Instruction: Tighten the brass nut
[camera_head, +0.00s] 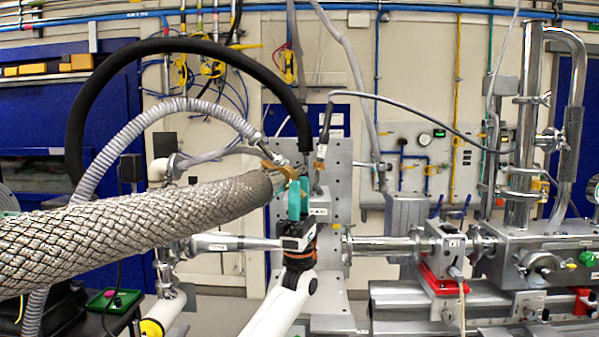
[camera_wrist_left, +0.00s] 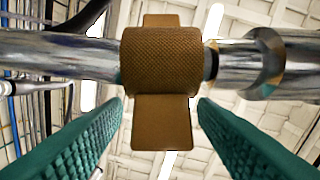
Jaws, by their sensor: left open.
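The brass nut (camera_wrist_left: 160,62) fills the middle of the left wrist view. It is a knurled barrel around a horizontal metal pipe, with one flat wing up and one flat wing down. In the head view the nut (camera_head: 283,168) shows small and golden at the end of the thick braided hose. My left gripper (camera_head: 298,183) is just below it, teal fingers pointing up. In the left wrist view the open fingers (camera_wrist_left: 160,106) stand on either side of the lower wing, with a gap on each side. My right gripper is not in view.
The braided hose (camera_head: 140,225) crosses the left of the head view. A black hose (camera_head: 84,110) arches above, and a grey cable (camera_head: 420,104) runs to the right. Steel beam pipes (camera_head: 385,245) and a red-based block (camera_head: 443,285) stand to the right.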

